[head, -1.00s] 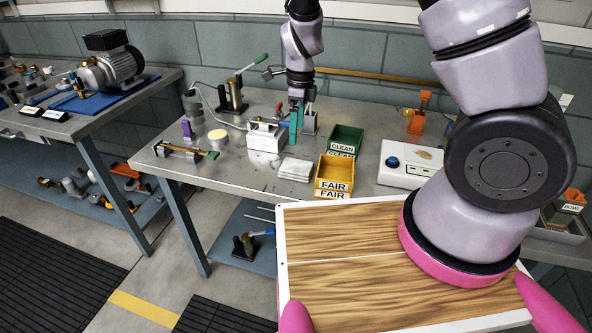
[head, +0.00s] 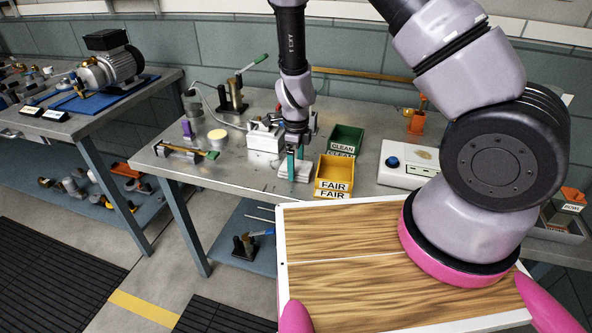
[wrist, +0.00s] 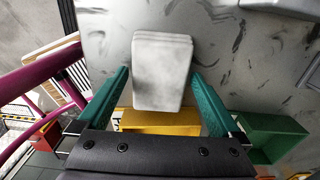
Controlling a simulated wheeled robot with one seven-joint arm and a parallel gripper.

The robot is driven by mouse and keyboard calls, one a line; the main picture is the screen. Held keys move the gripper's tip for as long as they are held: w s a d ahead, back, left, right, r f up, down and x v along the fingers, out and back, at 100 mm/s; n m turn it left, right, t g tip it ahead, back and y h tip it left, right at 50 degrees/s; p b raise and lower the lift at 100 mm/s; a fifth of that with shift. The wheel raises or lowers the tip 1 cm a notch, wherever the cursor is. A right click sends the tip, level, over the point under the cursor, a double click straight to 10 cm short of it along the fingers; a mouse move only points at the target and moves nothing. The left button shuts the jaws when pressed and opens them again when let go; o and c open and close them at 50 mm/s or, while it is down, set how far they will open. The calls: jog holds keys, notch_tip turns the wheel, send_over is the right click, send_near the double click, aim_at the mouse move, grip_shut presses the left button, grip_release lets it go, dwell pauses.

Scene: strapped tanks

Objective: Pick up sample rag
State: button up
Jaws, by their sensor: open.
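The sample rag is most likely the white folded stack of cloth (wrist: 162,72), which lies flat on the grey metal bench. In the head view the cloth (head: 304,172) is partly hidden behind my gripper (head: 295,165). In the wrist view my gripper (wrist: 160,92) is open, with one teal finger on each side of the cloth. The cloth lies between the fingers in that view, with bench showing on both sides. I cannot tell how far the fingertips are above the bench.
A yellow bin labelled FAIR (head: 334,173) stands just right of the cloth, with a green bin labelled CLEAN (head: 346,138) behind it. A white box (head: 263,139) is behind left. A white device with a blue knob (head: 408,165) stands farther right. Bench left of the cloth is fairly clear.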

aim_at(296, 165)
jog(key=shift+f, duration=0.5)
jog(key=shift+c, duration=0.3)
jog(key=c, duration=1.2)
jog(key=shift+o, duration=0.2)
notch_tip(296, 165, up, 10)
jog(key=shift+r, duration=0.1)
